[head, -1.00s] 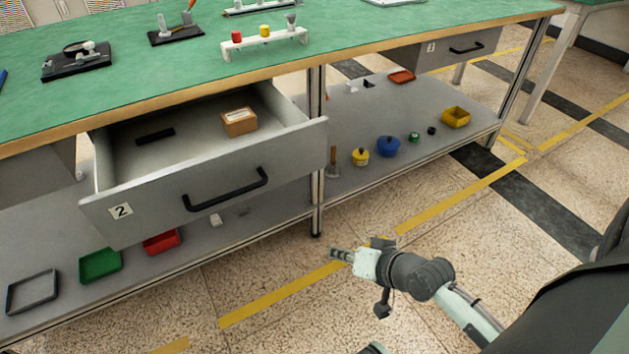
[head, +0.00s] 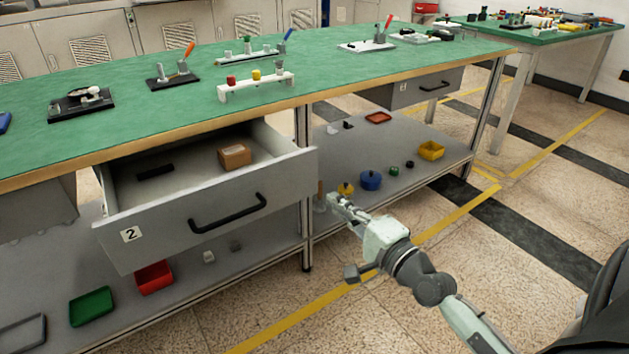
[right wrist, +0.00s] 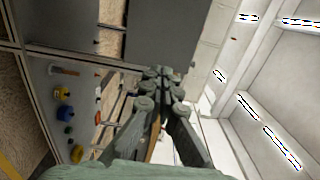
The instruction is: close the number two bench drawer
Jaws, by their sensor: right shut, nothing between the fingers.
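The number two bench drawer (head: 160,233) stands pulled open from under the green bench top, with a dark bar handle (head: 228,213) on its grey front and a "2" label at the left. A small cardboard box (head: 234,156) and a flat black item (head: 155,171) lie inside it. My right gripper (head: 334,200) is shut and empty, to the right of the drawer front and apart from it. In the right wrist view its fingers (right wrist: 158,75) are together, with a grey panel beyond them. My left gripper is not in view.
The green bench top (head: 340,75) carries a white rack (head: 255,90) and several small fixtures. A bench leg (head: 306,240) stands right of the drawer. Floor in front is clear.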

